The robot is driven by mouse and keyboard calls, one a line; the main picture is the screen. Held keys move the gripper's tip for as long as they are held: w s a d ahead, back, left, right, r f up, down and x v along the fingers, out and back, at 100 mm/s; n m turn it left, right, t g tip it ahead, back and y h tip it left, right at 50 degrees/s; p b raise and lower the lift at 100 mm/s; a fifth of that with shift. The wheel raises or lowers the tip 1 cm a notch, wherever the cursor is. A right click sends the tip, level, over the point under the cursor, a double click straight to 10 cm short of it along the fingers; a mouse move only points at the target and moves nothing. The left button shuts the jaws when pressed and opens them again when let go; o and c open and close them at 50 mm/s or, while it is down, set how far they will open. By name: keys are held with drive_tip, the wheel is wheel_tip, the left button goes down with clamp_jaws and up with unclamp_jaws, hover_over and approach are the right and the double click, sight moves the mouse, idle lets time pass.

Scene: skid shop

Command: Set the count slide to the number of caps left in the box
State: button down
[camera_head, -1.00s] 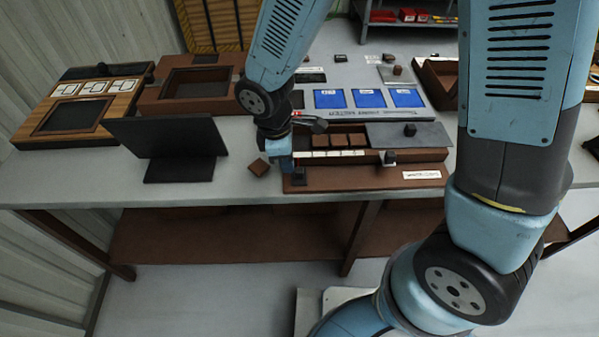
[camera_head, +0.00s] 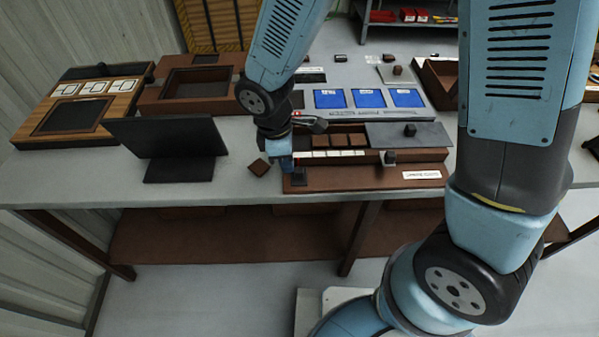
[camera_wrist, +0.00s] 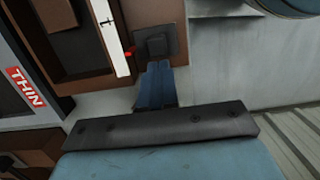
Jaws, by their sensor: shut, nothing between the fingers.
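The brown wooden box (camera_head: 415,174) stands near the table's front edge, with a white label at its front right. My gripper (camera_head: 285,166) is shut and empty at the box's left end, near a dark square pad (camera_head: 299,178). In the wrist view the blue fingers (camera_wrist: 157,80) point at a dark block (camera_wrist: 155,46) on a plate.
A loose brown cap (camera_head: 259,167) lies on the table left of the box. A grey lid (camera_head: 430,137) with a dark knob covers the box's right part. A black screen (camera_head: 165,138) stands at left. Blue panels (camera_head: 366,98) lie behind the box.

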sight(305, 176)
drive_tip(key=shift+f, duration=0.2)
drive_tip(key=shift+r, duration=0.35)
idle(0.4)
drive_tip(key=shift+d, duration=0.2)
drive_tip(key=shift+w+d, duration=0.2)
drive_tip(key=shift+d, duration=1.35)
drive_tip(key=shift+d, duration=0.2)
drive_tip(key=shift+w+d, duration=0.2)
drive_tip(key=shift+d, duration=1.35)
drive_tip(key=shift+w+d, duration=0.15)
drive_tip(key=shift+d, duration=0.7)
drive_tip(key=shift+w+d, duration=0.1)
drive_tip(key=shift+d, duration=0.75)
